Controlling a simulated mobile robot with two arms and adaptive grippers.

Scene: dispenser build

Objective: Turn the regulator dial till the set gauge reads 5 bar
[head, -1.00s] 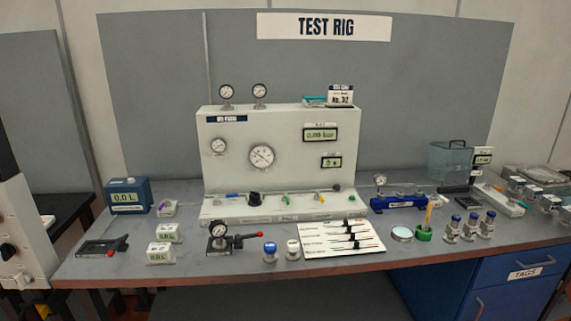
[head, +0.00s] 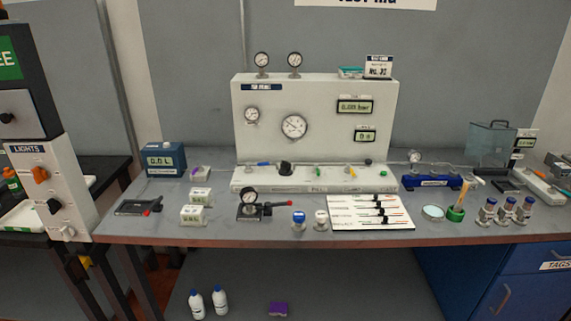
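The white test rig panel (head: 315,85) stands on the grey bench. A black round knob (head: 285,168), which looks like the regulator dial, sits on its low front ledge, between a blue lever and a green one. A small round gauge (head: 252,114) and a larger one (head: 294,126) are on the panel face. Two more gauges stand on top, a left one (head: 262,60) and a right one (head: 295,60). The labels and needles are too small to read, so I cannot tell which is the set gauge. A display (head: 354,106) seems to read 0.000 bar. Neither gripper is in view.
In front of the rig lie a small gauge with a red-handled lever (head: 250,205), two capped vials and a white card (head: 370,212) with dark tools. A blue box (head: 165,159) stands left, a blue manifold (head: 432,182) right. A lights panel (head: 50,190) stands at far left.

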